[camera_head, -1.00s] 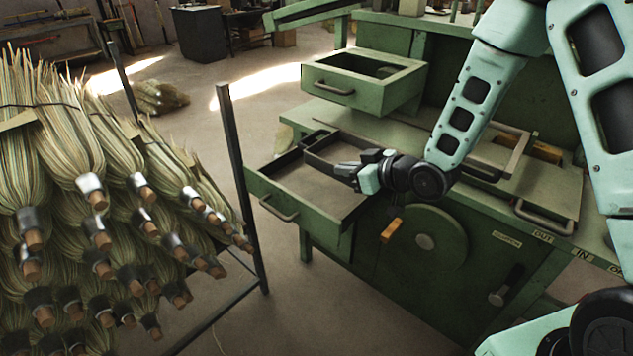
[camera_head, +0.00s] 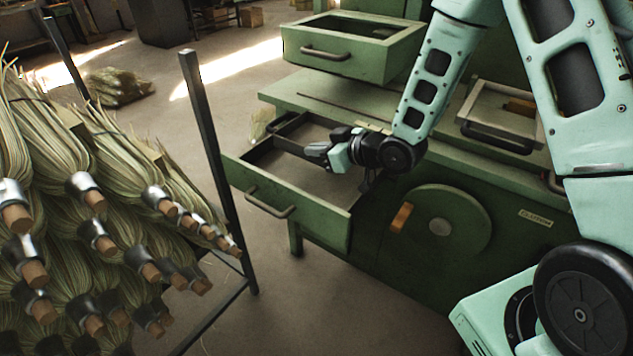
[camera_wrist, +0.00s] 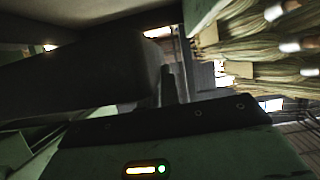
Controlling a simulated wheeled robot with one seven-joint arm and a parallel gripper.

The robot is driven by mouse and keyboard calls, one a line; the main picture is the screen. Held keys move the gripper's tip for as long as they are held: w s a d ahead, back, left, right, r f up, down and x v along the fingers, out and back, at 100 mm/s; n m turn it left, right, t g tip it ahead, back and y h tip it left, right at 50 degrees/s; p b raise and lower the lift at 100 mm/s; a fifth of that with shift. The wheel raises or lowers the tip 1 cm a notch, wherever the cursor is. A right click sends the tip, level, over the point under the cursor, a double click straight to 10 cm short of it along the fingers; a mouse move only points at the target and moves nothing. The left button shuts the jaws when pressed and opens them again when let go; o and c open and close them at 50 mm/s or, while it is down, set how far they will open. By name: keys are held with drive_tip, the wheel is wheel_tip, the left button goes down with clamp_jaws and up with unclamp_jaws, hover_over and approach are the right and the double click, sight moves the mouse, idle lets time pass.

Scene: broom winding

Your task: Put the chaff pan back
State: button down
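A green drawer-like pan (camera_head: 285,218) with a bar handle sticks out from the lower left of the green bench; I cannot tell for certain that this is the chaff pan. Its inside is grey and looks empty, with a dark bar and a dark loop along its far side. My gripper (camera_head: 318,150) is above its inside, pointing left, close to the dark bar; whether it touches is unclear. In the wrist view a large dark slab (camera_wrist: 75,85) fills the left, beside one dark finger. The finger gap does not show clearly.
An open green upper drawer (camera_head: 345,63) juts out above. A shallow tray with a dark handle (camera_head: 497,138) lies on the bench top at right. Floor shows between rack and bench.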

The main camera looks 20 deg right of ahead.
drive_tip(key=shift+w+f+b, duration=0.25)
drive_tip(key=shift+f+b, duration=0.05)
drive_tip(key=shift+f, duration=0.6)
wheel_tip(320, 180, down, 9)
drive_tip(key=shift+f, duration=0.15)
drive_tip(key=shift+f, duration=0.1)
drive_tip(key=c, duration=2)
unclamp_jaws()
drive_tip(key=o, duration=0.4)
